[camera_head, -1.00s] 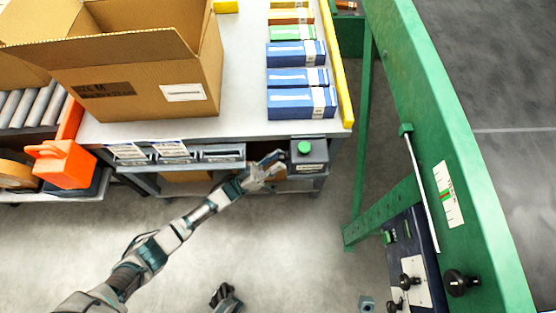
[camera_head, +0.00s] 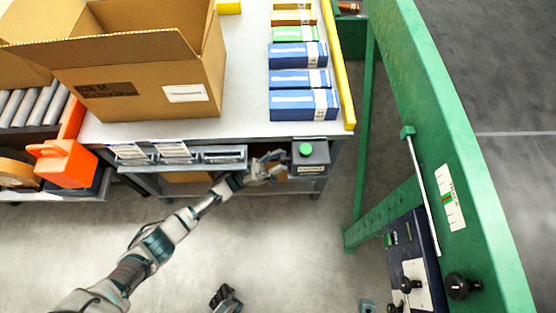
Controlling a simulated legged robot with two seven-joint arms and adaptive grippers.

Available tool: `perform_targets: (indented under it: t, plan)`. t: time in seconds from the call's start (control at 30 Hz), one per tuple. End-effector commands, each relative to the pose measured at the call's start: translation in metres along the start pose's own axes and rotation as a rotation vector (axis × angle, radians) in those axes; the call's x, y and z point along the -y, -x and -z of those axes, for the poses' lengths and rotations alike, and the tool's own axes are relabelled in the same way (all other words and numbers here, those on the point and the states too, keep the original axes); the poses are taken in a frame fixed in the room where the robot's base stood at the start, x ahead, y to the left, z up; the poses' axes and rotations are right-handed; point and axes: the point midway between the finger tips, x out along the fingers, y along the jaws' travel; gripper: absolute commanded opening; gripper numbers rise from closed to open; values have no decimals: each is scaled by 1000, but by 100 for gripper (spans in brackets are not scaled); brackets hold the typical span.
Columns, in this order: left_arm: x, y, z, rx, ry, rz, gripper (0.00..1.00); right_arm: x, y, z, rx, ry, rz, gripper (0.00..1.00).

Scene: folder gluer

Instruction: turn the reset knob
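A grey control box (camera_head: 311,160) hangs at the bench's front edge, with a round green knob (camera_head: 306,149) on top and a white label on its front. No label legible here says which knob is the reset knob. My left gripper (camera_head: 279,166) is just left of the box, its fingers spread and nothing between them. It looks apart from the green knob; whether a finger touches the box's side I cannot tell. Black knobs (camera_head: 459,286) also show on the green machine at right. My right gripper (camera_head: 222,295) is low at the bottom edge, its fingers dark and unclear.
The bench (camera_head: 245,90) carries an open cardboard box (camera_head: 150,80) and a row of small cartons (camera_head: 303,104). A yellow strip (camera_head: 342,75) lines its right edge. An orange bin (camera_head: 66,163) stands at left. The green machine frame (camera_head: 450,150) rises at right. The floor between is clear.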

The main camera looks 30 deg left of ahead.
Motion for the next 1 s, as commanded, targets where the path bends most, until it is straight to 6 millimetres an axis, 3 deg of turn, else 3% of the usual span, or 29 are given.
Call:
perform_targets:
  t: [0.03, 0.1, 0.43, 0.8, 1.0]
  plan:
    - [3, 0, 2, -1, -4, 5, 49, 0, 0, 0, 0, 0, 0, 40]
    - [2, 0, 2, -1, -3, 3, 58, 0, 0, 0, 0, 0, 0, 40]
    - [0, 4, 0, 1, -1, 0, 58, 1, -1, 3, -2, 0, 3, 40]
    - [3, 63, -1, 1, -1, 5, 58, 1, -1, 4, -3, 1, 2, 40]
    - [3, 78, 0, -1, -1, 3, 58, 1, -1, 4, -4, 0, 2, 40]
